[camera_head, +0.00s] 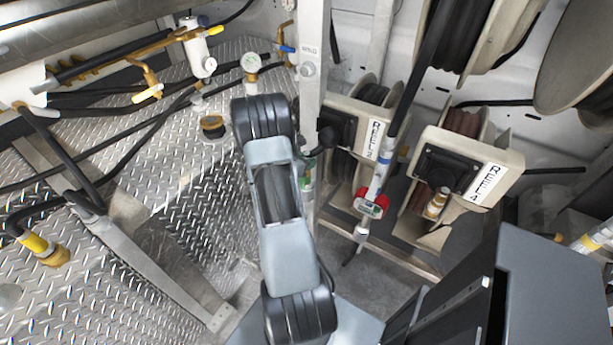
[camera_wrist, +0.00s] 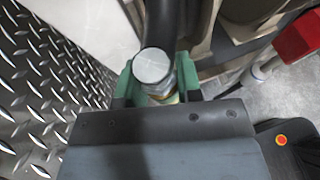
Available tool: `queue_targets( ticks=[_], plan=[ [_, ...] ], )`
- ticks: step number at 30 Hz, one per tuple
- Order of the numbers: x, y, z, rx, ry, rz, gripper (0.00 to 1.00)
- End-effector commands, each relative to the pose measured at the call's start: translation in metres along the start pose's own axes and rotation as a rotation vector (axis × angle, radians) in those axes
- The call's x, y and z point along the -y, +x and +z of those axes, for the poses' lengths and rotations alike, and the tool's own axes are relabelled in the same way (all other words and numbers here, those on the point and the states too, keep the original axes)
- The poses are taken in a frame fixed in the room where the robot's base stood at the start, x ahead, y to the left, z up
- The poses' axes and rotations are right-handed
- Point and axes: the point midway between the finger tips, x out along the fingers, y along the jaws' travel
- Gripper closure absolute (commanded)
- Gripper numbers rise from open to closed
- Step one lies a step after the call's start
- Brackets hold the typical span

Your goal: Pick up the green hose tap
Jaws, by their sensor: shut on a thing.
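In the wrist view, my gripper (camera_wrist: 156,82) has its two green fingers on either side of the hose tap (camera_wrist: 153,66), which has a round silver end and a paler body below. The fingers are shut on it. A black hose lies right behind the silver end. My gripper's dark body hides the tap's lower part. In the head view, a small green and pale part (camera_head: 307,182) shows just right of my arm; I cannot tell there whether the green is finger or tap. My arm hides most of the gripper.
A red hose tap (camera_head: 370,203) hangs right of my arm, and its red part shows in the wrist view (camera_wrist: 299,36). Reel 4 (camera_head: 462,165) stands further right. A metal post (camera_head: 312,80) rises close behind my arm. Diamond-plate floor (camera_head: 190,200) lies left.

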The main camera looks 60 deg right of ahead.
Motion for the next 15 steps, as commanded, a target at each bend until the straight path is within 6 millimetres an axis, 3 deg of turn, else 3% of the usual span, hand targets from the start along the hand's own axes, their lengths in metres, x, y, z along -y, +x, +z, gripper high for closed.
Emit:
queue_targets(
  ticks=[15],
  plan=[
    [-0.0006,-0.0015,0.0044,0.002,0.003,0.001,1.0]
  ],
)
